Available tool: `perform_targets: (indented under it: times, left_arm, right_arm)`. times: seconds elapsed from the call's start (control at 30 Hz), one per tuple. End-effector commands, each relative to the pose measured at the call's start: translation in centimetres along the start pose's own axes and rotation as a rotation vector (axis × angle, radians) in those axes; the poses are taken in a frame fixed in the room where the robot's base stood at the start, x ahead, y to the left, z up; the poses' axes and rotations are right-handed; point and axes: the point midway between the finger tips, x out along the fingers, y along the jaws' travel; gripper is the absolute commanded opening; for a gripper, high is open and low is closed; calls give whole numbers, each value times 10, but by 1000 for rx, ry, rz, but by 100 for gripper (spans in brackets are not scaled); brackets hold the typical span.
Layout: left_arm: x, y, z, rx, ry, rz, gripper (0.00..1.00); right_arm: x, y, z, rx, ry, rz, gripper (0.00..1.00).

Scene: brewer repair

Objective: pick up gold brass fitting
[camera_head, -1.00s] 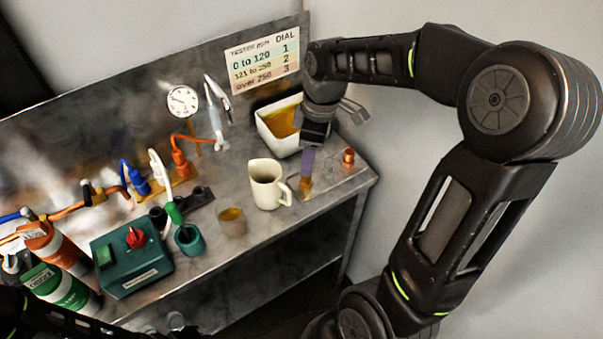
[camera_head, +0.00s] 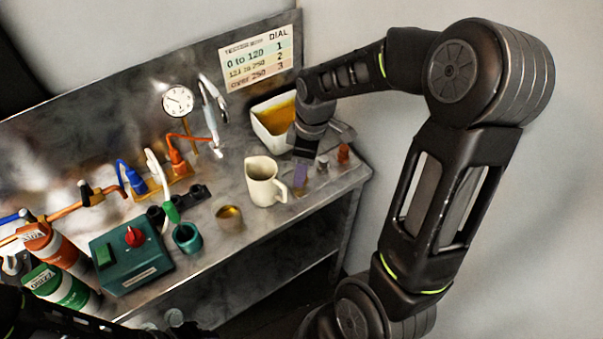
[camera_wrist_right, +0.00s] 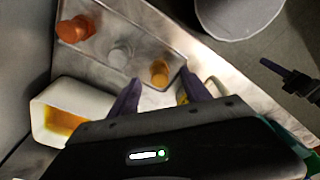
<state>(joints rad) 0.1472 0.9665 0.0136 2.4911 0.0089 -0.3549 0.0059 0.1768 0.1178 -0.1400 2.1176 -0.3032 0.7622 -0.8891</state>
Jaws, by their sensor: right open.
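The gold brass fitting (camera_wrist_right: 159,73) stands on a pale tray (camera_wrist_right: 112,22) in the right wrist view, beside a silver fitting (camera_wrist_right: 121,54) and a copper fitting (camera_wrist_right: 75,29). My right gripper (camera_wrist_right: 161,76) is open, with its two purple fingers spread and the brass fitting seen between their tips. I cannot tell how far above it they are. In the head view my right gripper (camera_head: 301,178) hangs over the front right of the bench and mostly hides the brass fitting. The silver fitting (camera_head: 322,163) and copper fitting (camera_head: 343,152) show to its right.
A cream jug (camera_head: 262,182) stands just left of my right gripper. A white tub of amber liquid (camera_head: 268,135) is behind it. A small cup (camera_head: 229,218) and a green control box (camera_head: 131,262) stand further left. The bench's right edge is close.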

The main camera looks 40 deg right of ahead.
Motion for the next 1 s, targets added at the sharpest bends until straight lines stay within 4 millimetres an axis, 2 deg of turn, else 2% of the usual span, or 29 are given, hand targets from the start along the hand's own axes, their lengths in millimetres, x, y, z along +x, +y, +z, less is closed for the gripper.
perform_targets:
  times: [0.1, 0.2, 0.77, 1.0]
  left_arm:
    - [-4, 1, 0, -1, -1, -1, 36]
    - [-4, 1, 1, -1, -1, -2, 36]
    - [-4, 1, 1, -1, -1, -2, 36]
    - [-4, 1, 0, -1, -1, -1, 36]
  right_arm:
    - [16, -1, 1, 0, -3, -4, 56]
    - [23, 0, 1, 0, -1, -1, 56]
    - [23, 0, 0, 0, 0, 0, 56]
    - [23, 0, 0, 0, 0, 0, 39]
